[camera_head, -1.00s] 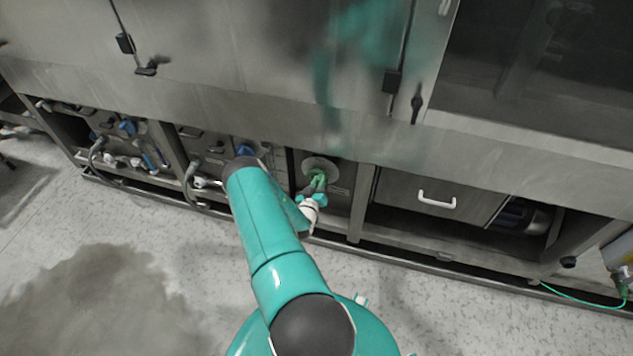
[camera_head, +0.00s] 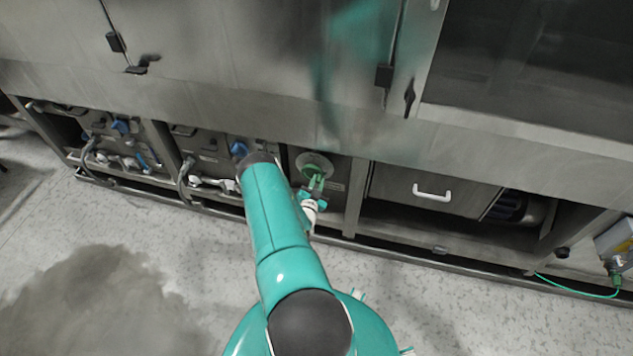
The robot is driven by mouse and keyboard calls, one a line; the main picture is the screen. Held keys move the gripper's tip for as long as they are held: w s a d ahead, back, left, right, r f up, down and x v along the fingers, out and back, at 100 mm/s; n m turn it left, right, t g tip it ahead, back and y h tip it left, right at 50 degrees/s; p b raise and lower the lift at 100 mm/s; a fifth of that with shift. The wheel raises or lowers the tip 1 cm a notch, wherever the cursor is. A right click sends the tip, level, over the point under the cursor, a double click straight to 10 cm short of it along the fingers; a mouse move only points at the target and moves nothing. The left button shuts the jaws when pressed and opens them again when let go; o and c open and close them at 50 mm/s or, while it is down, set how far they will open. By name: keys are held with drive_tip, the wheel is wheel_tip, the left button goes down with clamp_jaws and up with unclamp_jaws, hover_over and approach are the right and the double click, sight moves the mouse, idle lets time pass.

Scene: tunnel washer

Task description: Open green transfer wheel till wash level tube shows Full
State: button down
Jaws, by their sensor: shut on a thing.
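The green transfer wheel (camera_head: 314,164) sits on a round pale plate in a low bay of the washer front, right of my arm. My gripper (camera_head: 315,183) reaches to it from below, and its fingers are shut on the wheel's near side. My teal arm runs up from the bottom of the picture and covers part of the bay to the left. No wash level tube can be made out in this view.
Blue-handled valves (camera_head: 121,127) and grey hoses fill the bays to the left. A drawer with a white handle (camera_head: 432,193) is to the right. A grey box with a green cable (camera_head: 615,245) stands at the far right. A dark wet patch (camera_head: 95,300) lies on the floor.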

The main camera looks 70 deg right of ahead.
drive_tip(key=shift+s+a+f+m, duration=0.1)
drive_tip(key=shift+f+m, duration=0.4)
drive_tip(key=shift+m, duration=0.7)
drive_tip(key=c, duration=1.3)
unclamp_jaws()
drive_tip(key=s+a, duration=0.2)
drive_tip(key=a, duration=1.1)
drive_tip(key=shift+a, duration=0.3)
